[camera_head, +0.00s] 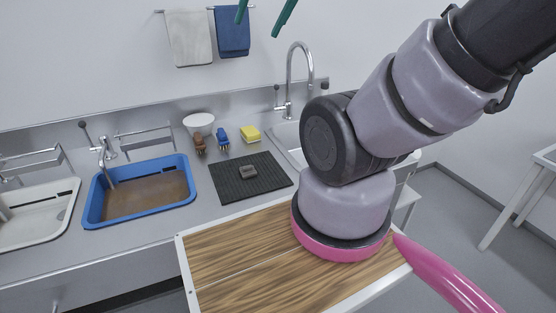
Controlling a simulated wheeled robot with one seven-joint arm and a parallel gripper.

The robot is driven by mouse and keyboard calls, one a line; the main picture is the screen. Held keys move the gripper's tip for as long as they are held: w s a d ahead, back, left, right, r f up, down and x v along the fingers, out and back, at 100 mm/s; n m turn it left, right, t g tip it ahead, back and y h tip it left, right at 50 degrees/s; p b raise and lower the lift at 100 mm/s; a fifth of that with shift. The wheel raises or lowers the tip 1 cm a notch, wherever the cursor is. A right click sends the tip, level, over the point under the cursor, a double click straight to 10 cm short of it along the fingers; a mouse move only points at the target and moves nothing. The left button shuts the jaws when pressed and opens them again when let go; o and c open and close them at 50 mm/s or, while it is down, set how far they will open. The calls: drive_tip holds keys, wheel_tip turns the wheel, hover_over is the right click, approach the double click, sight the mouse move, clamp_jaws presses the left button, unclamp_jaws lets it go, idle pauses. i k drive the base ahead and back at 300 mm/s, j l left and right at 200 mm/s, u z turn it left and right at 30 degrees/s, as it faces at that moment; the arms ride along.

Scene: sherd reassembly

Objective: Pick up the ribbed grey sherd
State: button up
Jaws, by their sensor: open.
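A small grey piece (248,172), which looks like the sherd, lies on the black ribbed mat (229,192) on the steel counter. It is too small here for me to make out its ribs clearly. My gripper (256,29) shows only as two green fingers at the top edge. The fingers are apart, with nothing seen between them. In the picture they are well above the mat and the grey piece; the rest of the gripper is out of frame.
A brown brush (199,143), a blue brush (222,139), a yellow sponge (250,133) and a white bowl (198,122) stand behind the mat. A blue basin (90,208) with brown contents is to the left. A tall tap (289,75) rises behind the right sink. A wooden board (225,262) lies in front.

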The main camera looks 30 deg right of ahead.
sight(249, 171)
drive_tip(key=l+z, duration=0.1)
drive_tip(key=j+u, duration=0.3)
drive_tip(key=j, duration=0.2)
drive_tip(key=j+u, duration=0.3)
drive_tip(key=j, duration=0.15)
drive_tip(key=i+j+u, duration=0.2)
drive_tip(key=j+u, duration=0.2)
drive_tip(key=l+z, duration=0.1)
drive_tip(key=z, duration=0.25)
drive_tip(key=k+l+z, duration=0.1)
drive_tip(key=z, duration=0.25)
drive_tip(key=k+l+z, duration=0.1)
drive_tip(key=z, duration=0.25)
